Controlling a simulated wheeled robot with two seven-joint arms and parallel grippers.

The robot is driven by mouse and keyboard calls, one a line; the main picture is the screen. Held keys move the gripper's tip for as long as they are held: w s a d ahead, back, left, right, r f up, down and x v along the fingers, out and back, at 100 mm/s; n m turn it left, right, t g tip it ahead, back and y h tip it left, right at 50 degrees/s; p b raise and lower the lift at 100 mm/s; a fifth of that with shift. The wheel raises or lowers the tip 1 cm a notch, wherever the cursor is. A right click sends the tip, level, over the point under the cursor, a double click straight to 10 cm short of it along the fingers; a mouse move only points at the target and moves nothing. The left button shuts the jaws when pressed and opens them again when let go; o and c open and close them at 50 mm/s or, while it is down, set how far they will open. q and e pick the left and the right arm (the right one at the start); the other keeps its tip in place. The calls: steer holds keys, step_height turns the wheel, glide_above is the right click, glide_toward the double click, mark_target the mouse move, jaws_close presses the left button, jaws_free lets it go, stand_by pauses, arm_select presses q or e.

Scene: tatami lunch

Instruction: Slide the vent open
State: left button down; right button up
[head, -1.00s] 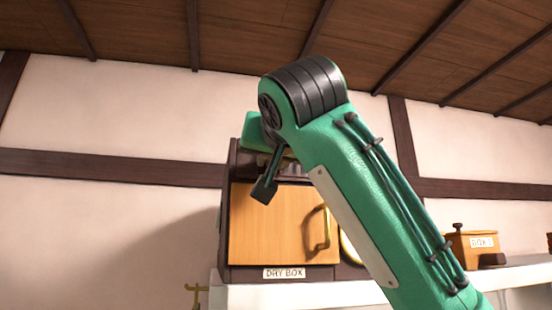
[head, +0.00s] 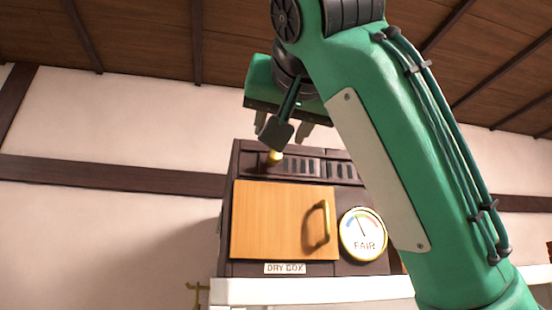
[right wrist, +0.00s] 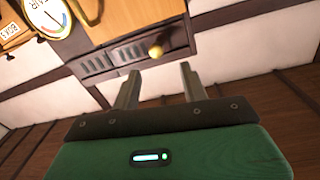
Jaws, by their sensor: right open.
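The vent (head: 310,166) is a dark slotted strip along the top front of the dry box (head: 227,225). A round yellow knob (head: 275,157) sits at its left end, with dark slots showing to its right. My right gripper (head: 284,130) is open and empty, just above the knob and apart from it. In the right wrist view the two fingers (right wrist: 158,80) point toward the vent (right wrist: 115,56), and the knob (right wrist: 156,51) lies beyond the fingertips, between their lines. Part of the vent's right end is hidden by my arm in the head view. My left gripper is not in view.
Below the vent are a wooden door (head: 270,220) with a brass handle (head: 322,225) and a round gauge (head: 362,235) reading FAIR. The box stands on a white shelf (head: 300,291). A brass hook (head: 197,292) is at the lower left. The wall left of the box is clear.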

steer(key=v, duration=0.3)
steer(key=shift+s+b, duration=0.2)
steer(key=shift+b, duration=0.2)
stand_by(0.3)
